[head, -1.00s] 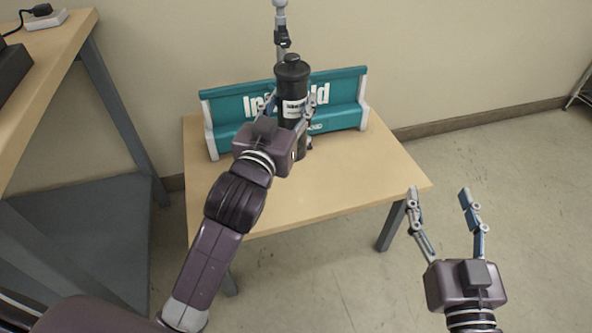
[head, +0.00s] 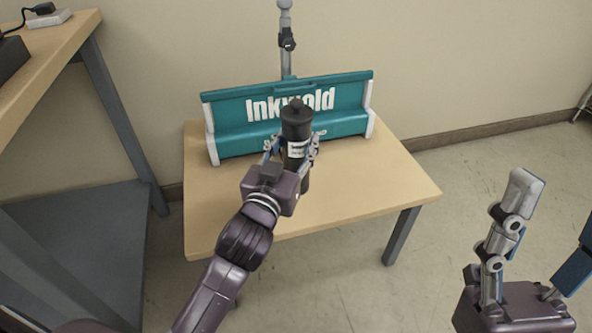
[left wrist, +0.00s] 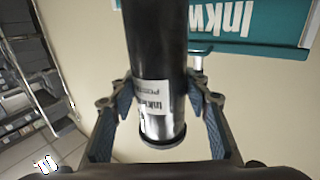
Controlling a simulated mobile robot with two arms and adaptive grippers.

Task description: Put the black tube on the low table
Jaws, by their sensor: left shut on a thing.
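The black tube (head: 296,122) with a white label is upright in my left gripper (head: 293,144). The fingers are shut around it from both sides. The tube is over the low wooden table (head: 375,190), in front of a teal sign. I cannot tell whether its lower end touches the tabletop. In the left wrist view, the tube (left wrist: 157,45) runs down between the two fingers; its far end is out of frame. My right gripper (head: 552,210) is open and empty, off the table's right side.
The teal bench-shaped sign (head: 230,110) reading "Inkwold" stands along the table's back edge by the wall. A grey pole (head: 286,50) rises behind it. A taller wooden bench (head: 50,60) with a grey lower shelf is at left. The tabletop's right and front are bare.

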